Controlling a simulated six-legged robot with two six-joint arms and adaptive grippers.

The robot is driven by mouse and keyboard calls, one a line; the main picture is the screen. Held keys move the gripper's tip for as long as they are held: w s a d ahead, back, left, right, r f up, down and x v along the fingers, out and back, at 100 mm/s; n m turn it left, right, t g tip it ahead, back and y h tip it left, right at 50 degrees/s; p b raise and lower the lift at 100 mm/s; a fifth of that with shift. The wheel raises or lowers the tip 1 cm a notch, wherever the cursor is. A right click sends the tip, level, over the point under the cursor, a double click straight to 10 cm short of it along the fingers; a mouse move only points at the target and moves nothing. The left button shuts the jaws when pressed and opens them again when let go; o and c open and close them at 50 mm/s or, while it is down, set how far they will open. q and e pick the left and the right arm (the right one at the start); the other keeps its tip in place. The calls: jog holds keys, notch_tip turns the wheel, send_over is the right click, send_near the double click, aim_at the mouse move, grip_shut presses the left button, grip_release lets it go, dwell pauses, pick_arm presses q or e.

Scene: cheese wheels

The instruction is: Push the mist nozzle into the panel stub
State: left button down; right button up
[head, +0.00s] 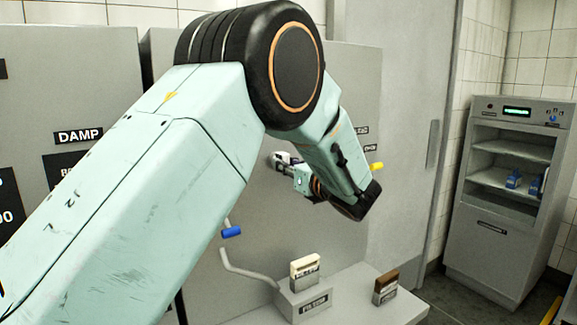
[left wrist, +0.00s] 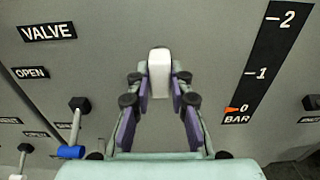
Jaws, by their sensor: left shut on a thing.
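My left gripper (head: 285,162) reaches to the grey panel (head: 255,200) in the head view, small and partly behind my own arm. In the left wrist view its two fingers (left wrist: 160,88) are closed on a small white piece (left wrist: 159,62), which I take to be the mist nozzle. The white piece points away from the wrist toward the panel. I cannot tell whether it touches the panel. No panel stub shows clearly beyond it; the piece and fingers may hide it. My right gripper is not in view.
A blue-handled lever (head: 231,232) sticks out below the gripper, and a yellow-tipped part (head: 376,166) to its right. A cream block (head: 304,267) and a brown block (head: 386,283) stand on the ledge (head: 350,303). A grey cabinet (head: 483,240) stands at right.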

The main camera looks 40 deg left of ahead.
pick_arm(q)
jog(key=shift+a, duration=0.1)
jog(key=c, duration=1.5)
grip_release()
jog(key=o, duration=0.4)
jog(key=shift+c, duration=0.2)
jog(key=v, duration=0.7)
jog(key=shift+d, duration=0.25)
jog(key=shift+a, duration=0.1)
jog(key=shift+s, duration=0.15)
